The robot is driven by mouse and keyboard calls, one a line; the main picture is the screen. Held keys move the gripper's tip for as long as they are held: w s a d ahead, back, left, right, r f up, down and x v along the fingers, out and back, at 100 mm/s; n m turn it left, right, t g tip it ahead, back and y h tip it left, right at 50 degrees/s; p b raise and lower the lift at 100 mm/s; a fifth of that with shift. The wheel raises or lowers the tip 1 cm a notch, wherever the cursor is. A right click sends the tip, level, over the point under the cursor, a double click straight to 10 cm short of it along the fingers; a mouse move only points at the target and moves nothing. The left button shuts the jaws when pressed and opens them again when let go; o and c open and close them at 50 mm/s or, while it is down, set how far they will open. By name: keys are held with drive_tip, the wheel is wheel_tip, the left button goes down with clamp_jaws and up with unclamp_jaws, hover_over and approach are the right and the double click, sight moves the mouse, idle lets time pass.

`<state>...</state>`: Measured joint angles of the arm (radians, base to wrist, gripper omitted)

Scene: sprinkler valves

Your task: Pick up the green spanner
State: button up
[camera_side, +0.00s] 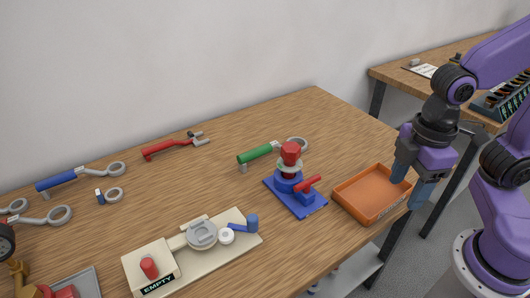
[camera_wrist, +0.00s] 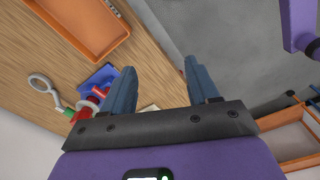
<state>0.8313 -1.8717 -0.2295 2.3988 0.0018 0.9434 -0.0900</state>
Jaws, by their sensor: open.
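The green spanner (camera_side: 257,154) lies on the wooden table behind the red and blue valve. Its grip is green and its grey ring end (camera_side: 298,144) points right, partly hidden by the valve. In the wrist view the grey ring and shaft (camera_wrist: 45,86) show at the left, with a bit of green beside the red valve part. My gripper (camera_side: 410,185) is open and empty, over the orange tray's right side in the side view. In the wrist view its two blue fingers (camera_wrist: 164,88) are wide apart, with the spanner off to their left.
The valve (camera_side: 290,178) on its blue base stands between the spanner and the table's front. An orange tray (camera_side: 352,208) sits at the right edge. A beige fixture marked EMPTY (camera_side: 225,258), a red tool (camera_side: 172,147) and a blue spanner (camera_side: 75,178) lie further left.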

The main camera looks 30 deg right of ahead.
drive_tip(key=w+a+r+n, duration=0.1)
drive_tip(key=w+a, duration=0.2)
drive_tip(key=w, duration=0.3)
drive_tip(key=w+a+r, duration=0.2)
drive_tip(key=w+a, duration=0.2)
drive_tip(key=w, duration=0.2)
drive_tip(key=n, duration=0.4)
hover_over(259, 148)
wheel_tip(259, 148, down, 4)
wheel_tip(259, 148, down, 17)
drive_tip(key=shift+f, duration=0.1)
clamp_jaws()
